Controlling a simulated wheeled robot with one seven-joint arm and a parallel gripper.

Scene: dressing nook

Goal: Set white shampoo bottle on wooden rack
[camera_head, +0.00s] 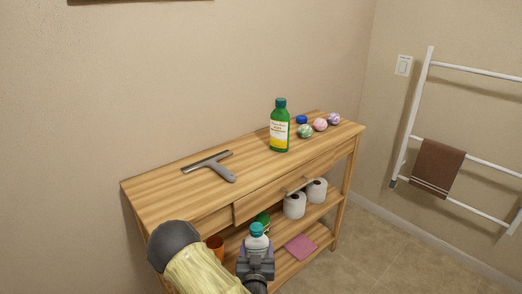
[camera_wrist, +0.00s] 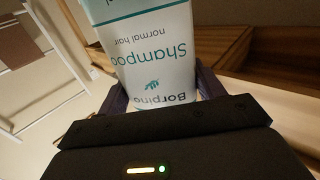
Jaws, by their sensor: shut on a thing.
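The white shampoo bottle (camera_wrist: 150,50) fills the upper middle of the wrist view, its "Shampoo" label upside down there. My gripper (camera_wrist: 152,95) is shut on it, with a dark finger at each side. In the head view the bottle (camera_head: 257,240) shows its teal cap and white shoulder above my gripper (camera_head: 256,262), in front of the rack's lower shelves. The wooden rack (camera_head: 160,190) stands against the wall, with a top, a drawer and open shelves below. Whether the bottle touches a shelf cannot be told. Its lower part is hidden by my gripper.
On the rack top are a squeegee (camera_head: 212,167), a green bottle (camera_head: 280,130), a blue-capped item (camera_head: 301,119) and several patterned balls (camera_head: 320,124). Toilet rolls (camera_head: 294,205), an orange pot (camera_head: 215,246) and a pink cloth (camera_head: 300,246) occupy the shelves. A towel rail (camera_head: 412,120) stands right.

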